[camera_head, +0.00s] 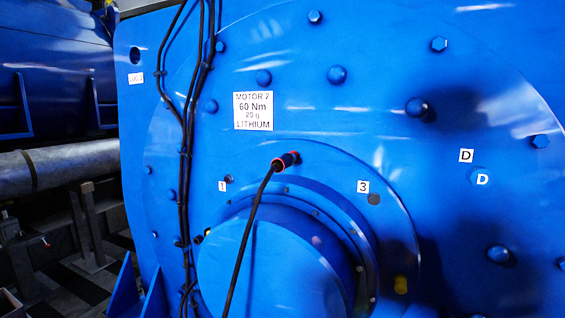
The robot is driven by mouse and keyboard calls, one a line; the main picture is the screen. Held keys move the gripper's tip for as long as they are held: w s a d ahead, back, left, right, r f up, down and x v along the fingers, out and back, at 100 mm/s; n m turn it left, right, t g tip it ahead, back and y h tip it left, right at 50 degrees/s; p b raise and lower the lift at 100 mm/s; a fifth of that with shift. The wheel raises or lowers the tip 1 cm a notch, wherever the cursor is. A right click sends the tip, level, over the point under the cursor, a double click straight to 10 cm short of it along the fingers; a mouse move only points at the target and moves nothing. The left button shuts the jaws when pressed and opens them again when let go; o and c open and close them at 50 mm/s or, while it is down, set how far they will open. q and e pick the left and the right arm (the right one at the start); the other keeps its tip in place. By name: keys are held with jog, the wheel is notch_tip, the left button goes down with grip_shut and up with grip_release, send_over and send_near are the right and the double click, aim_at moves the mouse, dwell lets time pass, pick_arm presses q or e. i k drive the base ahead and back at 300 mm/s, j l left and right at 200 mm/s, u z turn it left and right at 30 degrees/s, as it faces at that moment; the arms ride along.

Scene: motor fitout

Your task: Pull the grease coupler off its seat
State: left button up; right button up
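The grease coupler (286,161) is a small dark cylinder with red-orange bands at both ends. It sits on the upper part of the ring around the blue motor's hub, between the labels 1 and 3. A black hose (247,236) hangs from its left end and runs down in front of the hub cover. Whether it is fully seated cannot be made out. Neither gripper is in view.
The blue motor face (330,120) fills most of the view, with several protruding bolts (417,107). A white "MOTOR 2" label (253,111) is above the coupler. Black cables (186,130) run down the left side. A grey pipe (60,165) lies at far left.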

aim_at(287, 160)
jog(key=j+z, duration=0.25)
jog(key=j, duration=0.55)
jog(key=j+z, duration=0.3)
jog(key=j, duration=0.5)
jog(key=j+z, duration=0.25)
jog(key=j, duration=0.55)
jog(key=k, duration=0.05)
